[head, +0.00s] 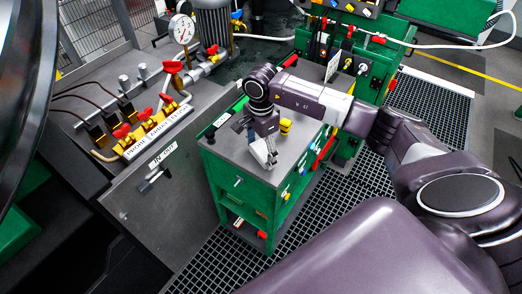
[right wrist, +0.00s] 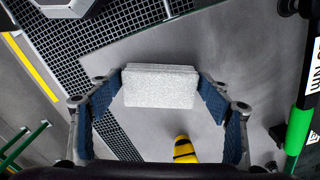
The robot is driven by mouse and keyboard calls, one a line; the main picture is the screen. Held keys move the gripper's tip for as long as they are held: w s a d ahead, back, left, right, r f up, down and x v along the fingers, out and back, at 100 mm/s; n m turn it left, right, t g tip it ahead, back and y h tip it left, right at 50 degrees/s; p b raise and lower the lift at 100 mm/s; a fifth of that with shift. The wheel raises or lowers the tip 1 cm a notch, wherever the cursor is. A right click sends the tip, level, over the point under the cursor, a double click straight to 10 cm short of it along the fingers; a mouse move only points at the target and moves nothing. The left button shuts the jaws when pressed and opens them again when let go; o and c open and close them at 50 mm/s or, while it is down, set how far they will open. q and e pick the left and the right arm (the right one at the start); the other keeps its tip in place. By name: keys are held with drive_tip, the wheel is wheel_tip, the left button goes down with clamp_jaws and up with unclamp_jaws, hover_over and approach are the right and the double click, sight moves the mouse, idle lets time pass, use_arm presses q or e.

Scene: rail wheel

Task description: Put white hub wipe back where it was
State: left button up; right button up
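The white hub wipe (right wrist: 160,88) is a pale, speckled block at the middle of the right wrist view. It sits between the two blue-padded fingertips of my right gripper (right wrist: 160,84), which meet its left and right ends. In the head view, my right gripper (head: 263,146) points down over the near part of the green cart's grey top (head: 226,149). The wipe (head: 264,155) is a small pale patch at the fingers there, partly hidden. I cannot tell whether it touches the cart top. My left gripper is not in view.
A yellow-and-black striped object (head: 286,126) stands close to my right gripper on the cart. A green-and-black tool (right wrist: 303,110) lies along one side. A gauge (head: 181,29) and red-handled valves (head: 145,128) are on the bench to the left. Dark floor grating (head: 335,205) lies beside the cart.

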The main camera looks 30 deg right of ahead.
sight(261, 151)
drive_tip(key=shift+o, duration=0.7)
drive_tip(key=shift+r, duration=0.2)
wheel_tip(261, 151, up, 12)
drive_tip(key=b, duration=0.1)
drive_tip(key=shift+b, duration=0.35)
drive_tip(key=shift+f, duration=0.15)
